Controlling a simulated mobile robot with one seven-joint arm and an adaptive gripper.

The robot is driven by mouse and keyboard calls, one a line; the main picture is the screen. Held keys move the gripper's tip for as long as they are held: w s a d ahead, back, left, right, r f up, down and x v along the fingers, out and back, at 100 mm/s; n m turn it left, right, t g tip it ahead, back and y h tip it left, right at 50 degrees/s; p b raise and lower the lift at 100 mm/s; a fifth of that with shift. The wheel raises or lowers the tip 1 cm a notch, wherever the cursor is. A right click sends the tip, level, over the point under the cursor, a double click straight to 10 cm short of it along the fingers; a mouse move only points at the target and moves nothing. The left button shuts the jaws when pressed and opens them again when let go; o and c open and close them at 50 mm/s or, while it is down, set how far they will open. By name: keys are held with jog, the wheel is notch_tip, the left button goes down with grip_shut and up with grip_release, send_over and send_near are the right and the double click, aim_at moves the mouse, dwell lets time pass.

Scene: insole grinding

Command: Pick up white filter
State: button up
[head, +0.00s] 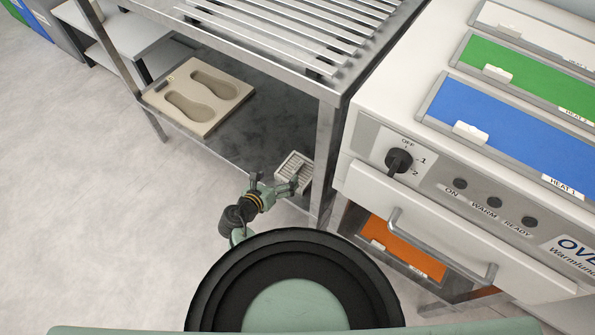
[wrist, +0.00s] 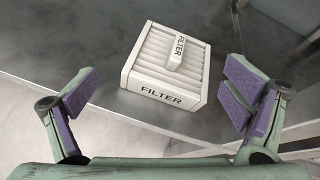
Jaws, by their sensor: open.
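The white filter (wrist: 165,72) is a ribbed block with a raised grip bar on top and FILTER printed on its side and bar. It lies on the grey lower shelf near the shelf's front edge in the wrist view. It also shows in the head view (head: 294,170), partly covered by my gripper. My gripper (head: 277,186) is open and empty, reaching in from the shelf's front side. In the wrist view my gripper (wrist: 160,97) has its purple-padded fingers spread wide, with the filter ahead and between them. The fingers look apart from the filter.
A beige tray (head: 199,95) with two insole shapes lies on the lower shelf (head: 235,135) to the left. The slatted upper rack (head: 290,30) is above the shelf. A table leg (head: 326,160) and the white oven (head: 440,150) stand right of the filter. Floor at left is clear.

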aim_at(294, 162)
jog(key=x, duration=0.8)
jog(key=shift+w, duration=0.2)
jog(key=c, duration=1.5)
jog(key=shift+c, duration=0.2)
